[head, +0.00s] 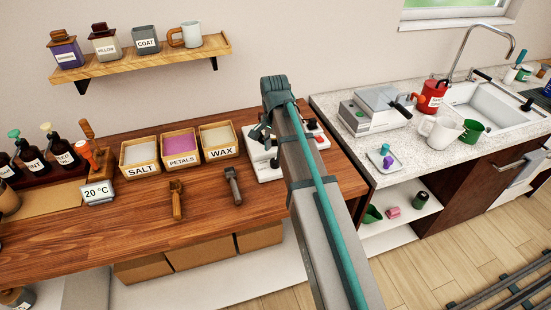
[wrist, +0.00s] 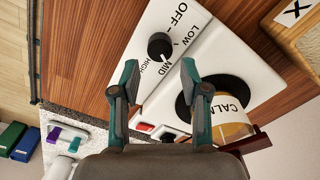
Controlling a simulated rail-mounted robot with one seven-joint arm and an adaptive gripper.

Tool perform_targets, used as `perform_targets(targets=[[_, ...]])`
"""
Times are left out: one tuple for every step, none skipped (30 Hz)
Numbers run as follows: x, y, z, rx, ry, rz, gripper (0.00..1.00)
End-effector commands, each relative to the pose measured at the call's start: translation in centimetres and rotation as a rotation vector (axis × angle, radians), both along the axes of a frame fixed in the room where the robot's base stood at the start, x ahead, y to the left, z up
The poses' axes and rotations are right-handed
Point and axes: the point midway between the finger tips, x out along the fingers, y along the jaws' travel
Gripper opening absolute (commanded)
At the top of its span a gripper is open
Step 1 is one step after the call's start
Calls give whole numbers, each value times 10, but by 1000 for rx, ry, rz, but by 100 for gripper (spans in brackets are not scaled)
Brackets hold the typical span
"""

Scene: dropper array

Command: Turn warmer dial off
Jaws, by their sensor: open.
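The warmer (wrist: 215,45) is a white unit with a black round dial (wrist: 160,46) marked OFF, LOW, MID and HIGH in the wrist view. The dial's pale pointer mark appears to face MID. My gripper (wrist: 159,70) is open, with one finger on each side and just short of the dial in the picture. Whether either finger touches it I cannot tell.
A jar labelled CALM (wrist: 232,118) sits on the warmer's black plate (wrist: 203,88), close to the right finger. A red switch (wrist: 145,127) is near the left finger. The WAX box (head: 221,155) stands left of the warmer. The stone counter (head: 340,140) is to the right.

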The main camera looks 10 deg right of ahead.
Motion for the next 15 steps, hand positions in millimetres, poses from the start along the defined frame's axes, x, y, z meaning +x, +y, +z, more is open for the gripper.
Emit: perform_targets(targets=[[-2,0,-7,0,3,0,45],[-1,0,-12,0,3,0,45],[-1,0,-18,0,3,1,45],[-1,0,-22,0,3,1,45],[-1,0,-26,0,2,1,45],[-2,0,-32,0,3,1,45],[-1,0,-35,0,3,1,45],[-1,0,-38,0,1,1,45],[-1,0,-43,0,1,1,45],[-1,0,-46,0,1,1,45],[-1,0,-48,0,1,1,45],[-1,0,-51,0,1,1,45],[-1,0,-53,-1,1,1,45],[-1,0,-54,0,0,1,45],[0,0,-56,0,0,1,45]])
